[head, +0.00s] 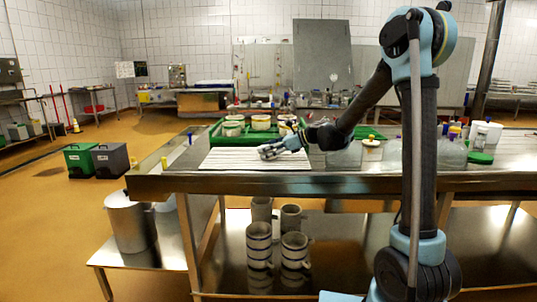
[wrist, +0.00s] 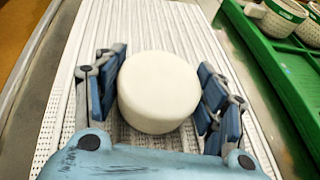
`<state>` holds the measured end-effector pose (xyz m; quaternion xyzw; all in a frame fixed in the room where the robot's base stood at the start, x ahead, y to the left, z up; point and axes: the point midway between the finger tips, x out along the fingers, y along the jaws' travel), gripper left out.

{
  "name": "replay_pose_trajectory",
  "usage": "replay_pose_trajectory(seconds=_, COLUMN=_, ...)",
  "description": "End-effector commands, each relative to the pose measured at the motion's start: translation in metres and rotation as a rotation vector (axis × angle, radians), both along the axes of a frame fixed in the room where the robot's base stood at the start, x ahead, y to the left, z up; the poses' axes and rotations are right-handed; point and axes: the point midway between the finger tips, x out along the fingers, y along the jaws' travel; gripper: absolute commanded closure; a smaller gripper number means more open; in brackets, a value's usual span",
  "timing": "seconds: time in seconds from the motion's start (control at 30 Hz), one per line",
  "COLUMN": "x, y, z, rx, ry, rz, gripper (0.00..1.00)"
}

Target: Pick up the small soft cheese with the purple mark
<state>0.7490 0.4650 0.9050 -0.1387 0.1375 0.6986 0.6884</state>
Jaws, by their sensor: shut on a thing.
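A small round white cheese (wrist: 158,92) sits between the blue-grey finger pads of my gripper (wrist: 160,84) in the wrist view. My gripper is shut on it, with pads along its left and right sides. Its top and near side look plain white; no purple mark shows on the visible faces. The cheese is over the white ridged draining board (wrist: 150,22); I cannot tell whether it touches the board. In the head view my gripper (head: 271,151) is low over this board (head: 240,161), and the cheese is hard to make out there.
A green tray (head: 216,140) with several round moulds stands behind the board; it also shows at right in the wrist view (wrist: 262,62). Right of my arm are clear containers and a white tub (head: 487,132). Grey jugs (head: 259,240) stand on the lower shelf.

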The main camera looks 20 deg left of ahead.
Motion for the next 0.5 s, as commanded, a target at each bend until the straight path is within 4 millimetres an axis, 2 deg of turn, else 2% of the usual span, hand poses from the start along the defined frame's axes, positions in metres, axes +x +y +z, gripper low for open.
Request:
replay_pose_trajectory(seconds=0.17, x=0.0, y=0.0, z=0.02, rx=0.001, ry=0.0, rz=0.0, gripper=0.51)
replay_pose_trajectory(seconds=0.5, x=-0.001, y=0.0, z=0.076, rx=0.001, ry=0.0, rz=0.0, gripper=0.51)
